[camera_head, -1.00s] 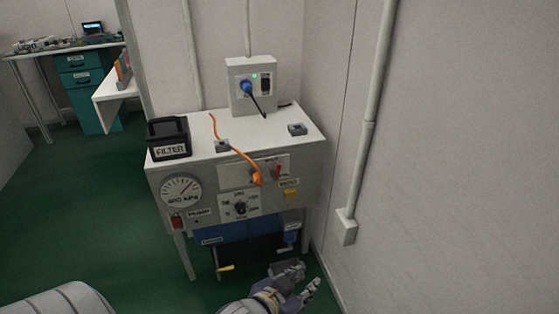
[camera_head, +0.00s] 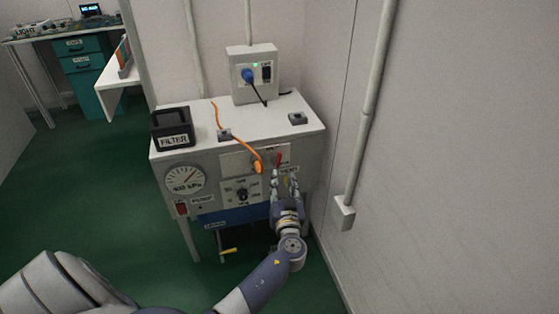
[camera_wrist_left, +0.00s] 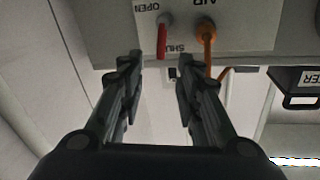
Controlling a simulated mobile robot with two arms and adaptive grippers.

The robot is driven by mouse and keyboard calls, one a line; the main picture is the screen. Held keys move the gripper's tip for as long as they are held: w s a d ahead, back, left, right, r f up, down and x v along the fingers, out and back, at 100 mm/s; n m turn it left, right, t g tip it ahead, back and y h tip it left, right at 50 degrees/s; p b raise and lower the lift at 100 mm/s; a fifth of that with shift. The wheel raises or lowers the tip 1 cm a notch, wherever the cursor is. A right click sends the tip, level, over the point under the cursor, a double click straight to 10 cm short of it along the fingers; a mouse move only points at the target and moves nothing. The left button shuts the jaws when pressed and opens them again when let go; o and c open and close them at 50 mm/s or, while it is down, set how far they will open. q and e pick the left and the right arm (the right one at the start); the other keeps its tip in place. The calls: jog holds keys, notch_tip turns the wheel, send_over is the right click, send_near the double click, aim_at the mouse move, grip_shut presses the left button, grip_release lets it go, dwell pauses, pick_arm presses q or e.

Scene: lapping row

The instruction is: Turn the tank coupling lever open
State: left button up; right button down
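A red lever (camera_head: 278,159) sits on the upper right of the white cabinet's front panel. In the left wrist view the red lever (camera_wrist_left: 161,42) hangs from a grey pivot, between the words OPEN and SHUT, the latter partly cut off. Beside it is the orange AIR coupling (camera_wrist_left: 206,30) with its orange hose, which also shows in the head view (camera_head: 245,153). My left gripper (camera_head: 284,180) is open and empty in front of the panel, just below the lever. In the wrist view its fingers (camera_wrist_left: 160,68) stand apart below the lever's tip, not closed on it. My right gripper is out of view.
The cabinet (camera_head: 315,150) carries a gauge (camera_head: 184,180), a selector knob (camera_head: 242,193) and a red switch (camera_head: 181,208). A black FILTER box (camera_head: 171,129) stands on top. A yellow handle (camera_head: 228,251) shows below. The wall (camera_head: 450,170) is close on the right.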

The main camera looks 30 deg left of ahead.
aim_at(279, 159)
pick_arm(q)
jog(key=x, duration=1)
jog(key=shift+w+a, duration=0.1)
jog(key=shift+a, duration=0.15)
jog(key=shift+c, duration=0.6)
grip_shut()
